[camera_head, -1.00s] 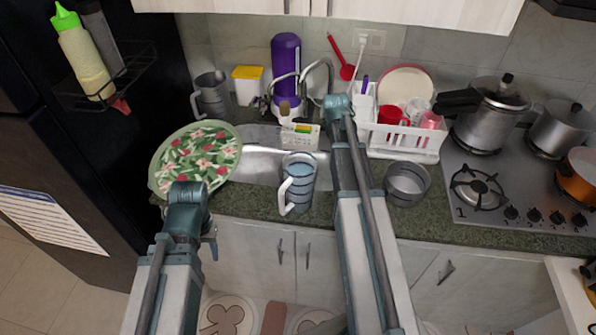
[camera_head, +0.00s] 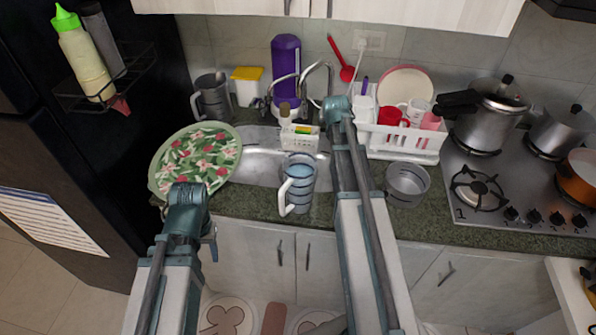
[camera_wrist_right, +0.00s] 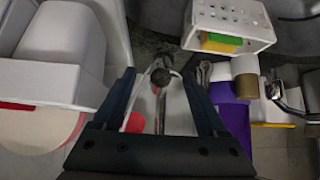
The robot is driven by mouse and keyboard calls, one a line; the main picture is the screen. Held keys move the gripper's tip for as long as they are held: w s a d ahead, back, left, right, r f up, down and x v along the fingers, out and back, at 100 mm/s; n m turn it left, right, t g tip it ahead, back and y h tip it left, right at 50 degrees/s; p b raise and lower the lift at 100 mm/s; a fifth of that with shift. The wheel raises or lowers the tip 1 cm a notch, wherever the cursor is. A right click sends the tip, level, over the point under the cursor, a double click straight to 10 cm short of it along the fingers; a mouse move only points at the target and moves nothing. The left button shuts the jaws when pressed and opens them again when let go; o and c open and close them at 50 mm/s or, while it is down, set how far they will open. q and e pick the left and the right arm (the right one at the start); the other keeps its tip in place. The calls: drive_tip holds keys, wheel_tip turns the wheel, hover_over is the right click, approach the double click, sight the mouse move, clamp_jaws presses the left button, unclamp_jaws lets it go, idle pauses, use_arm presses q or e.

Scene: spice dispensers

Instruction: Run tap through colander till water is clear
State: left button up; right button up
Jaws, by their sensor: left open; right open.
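A blue-grey jug (camera_head: 298,184) with a white handle stands at the sink's front edge. My left gripper (camera_head: 212,243) is in front of the counter, below the floral plate, mostly hidden by its arm. My right gripper is hidden in the head view behind its arm. In the right wrist view, my right gripper (camera_wrist_right: 163,92) is open, with a dark round knob (camera_wrist_right: 160,76) between its fingers; contact is unclear.
A floral plate (camera_head: 197,163) leans left of the sink. A sponge caddy (camera_head: 298,136), purple bottle (camera_head: 286,72) and grey jug (camera_head: 213,97) stand behind. A white dish rack (camera_head: 402,143) is right of my right arm, and the stove (camera_head: 515,195) is further right.

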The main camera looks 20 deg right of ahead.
drive_tip(key=p+v, duration=0.4)
drive_tip(key=v, duration=0.2)
drive_tip(key=shift+s+r, duration=0.15)
idle(0.4)
